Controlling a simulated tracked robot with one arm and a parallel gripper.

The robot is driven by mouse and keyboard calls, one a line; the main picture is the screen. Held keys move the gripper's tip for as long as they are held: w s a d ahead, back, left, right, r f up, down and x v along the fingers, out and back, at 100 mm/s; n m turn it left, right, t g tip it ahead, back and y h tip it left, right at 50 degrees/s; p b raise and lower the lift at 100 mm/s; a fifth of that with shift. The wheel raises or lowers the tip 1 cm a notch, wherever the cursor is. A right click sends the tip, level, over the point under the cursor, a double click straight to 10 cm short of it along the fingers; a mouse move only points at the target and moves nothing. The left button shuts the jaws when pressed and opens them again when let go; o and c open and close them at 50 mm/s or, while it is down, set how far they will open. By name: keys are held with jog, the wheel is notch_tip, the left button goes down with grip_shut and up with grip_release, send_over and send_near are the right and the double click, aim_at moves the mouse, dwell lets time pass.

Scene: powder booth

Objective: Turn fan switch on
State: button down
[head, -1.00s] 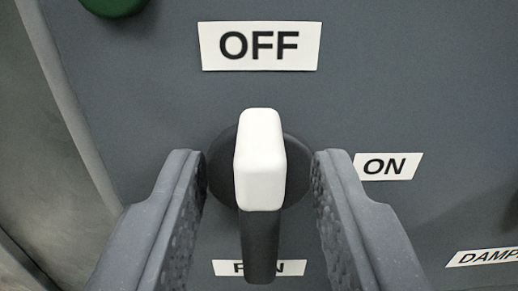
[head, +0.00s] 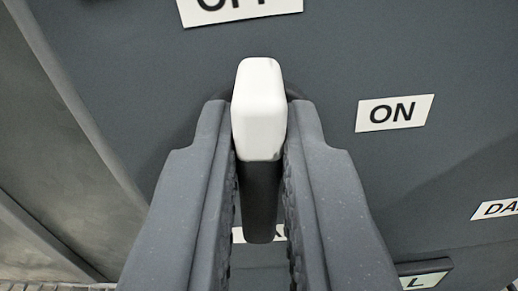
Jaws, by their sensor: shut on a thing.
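The fan switch (head: 259,110) is a knob with a white pointer end and a dark handle, on a grey panel. The ON label (head: 394,113) is to the right of the switch. My gripper (head: 259,130) is shut on the switch, one finger on each side of it. The fingers hide most of the round base and most of the label below.
A label beginning "DA" (head: 496,209) is at the right edge. Part of another label ending in "L" (head: 425,281) shows at the lower right. A lighter metal surface (head: 45,150) lies left of the panel edge. The panel around the ON label is clear.

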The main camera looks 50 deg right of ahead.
jog(key=m+b, duration=0.5)
jog(key=shift+s+f+b, duration=0.2)
jog(key=shift+f+b, duration=0.1)
jog(key=shift+f, duration=0.1)
jog(key=m+b, duration=0.7)
jog(key=f+m+b, duration=0.1)
jog(key=m+b, duration=0.3)
jog(key=shift+s+d+f, duration=0.1)
jog(key=shift+s+d, duration=0.15)
jog(key=shift+s, duration=0.05)
jog(key=shift+m, duration=0.3)
jog(key=c, duration=1.5)
grip_release()
jog(key=shift+o, duration=0.2)
jog(key=shift+r, duration=0.2)
